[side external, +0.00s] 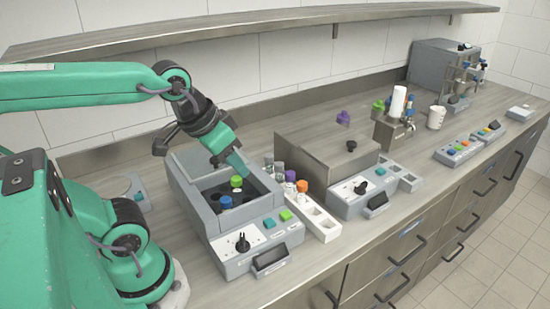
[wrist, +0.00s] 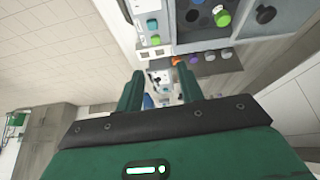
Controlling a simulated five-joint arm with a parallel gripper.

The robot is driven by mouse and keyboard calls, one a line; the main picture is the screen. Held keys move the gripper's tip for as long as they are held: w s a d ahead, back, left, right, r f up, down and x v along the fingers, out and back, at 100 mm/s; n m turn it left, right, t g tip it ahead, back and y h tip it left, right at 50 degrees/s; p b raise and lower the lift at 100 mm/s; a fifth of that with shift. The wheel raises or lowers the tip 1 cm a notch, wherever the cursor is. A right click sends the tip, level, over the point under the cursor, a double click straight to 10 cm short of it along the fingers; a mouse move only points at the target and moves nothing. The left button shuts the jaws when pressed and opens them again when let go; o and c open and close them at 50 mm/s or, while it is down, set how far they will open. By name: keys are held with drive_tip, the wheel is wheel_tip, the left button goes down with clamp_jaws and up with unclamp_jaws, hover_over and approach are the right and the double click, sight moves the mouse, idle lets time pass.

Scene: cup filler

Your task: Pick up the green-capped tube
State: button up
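The green-capped tube (side external: 236,182) stands in the dark well of the open grey machine (side external: 190,206), next to a blue-capped tube (side external: 226,201). In the wrist view the green cap (wrist: 222,18) is near the top, right of the finger line. My gripper (side external: 238,163) is just above and behind the green cap in the side view, seemingly apart from it. In the wrist view my gripper (wrist: 159,72) has its two fingers apart with nothing held between them. The tube bodies below the caps are hidden in the well.
A white rack (side external: 318,224) beside the machine holds tubes with orange (side external: 302,186), purple and grey caps. A second grey machine (side external: 325,158) with its lid down stands to the right. The machine's raised walls surround the well. Bare counter lies in front at left.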

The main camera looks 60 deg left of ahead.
drive_tip(key=w+a+f+n+g, duration=0.3)
drive_tip(key=w+a+n, duration=0.2)
drive_tip(key=a+n, duration=0.25)
drive_tip(key=n+g, duration=0.2)
drive_tip(key=n, duration=0.5)
hover_over(236, 178)
wheel_tip(236, 178, down, 6)
drive_tip(key=shift+f, duration=4)
drive_tip(key=c, duration=0.7)
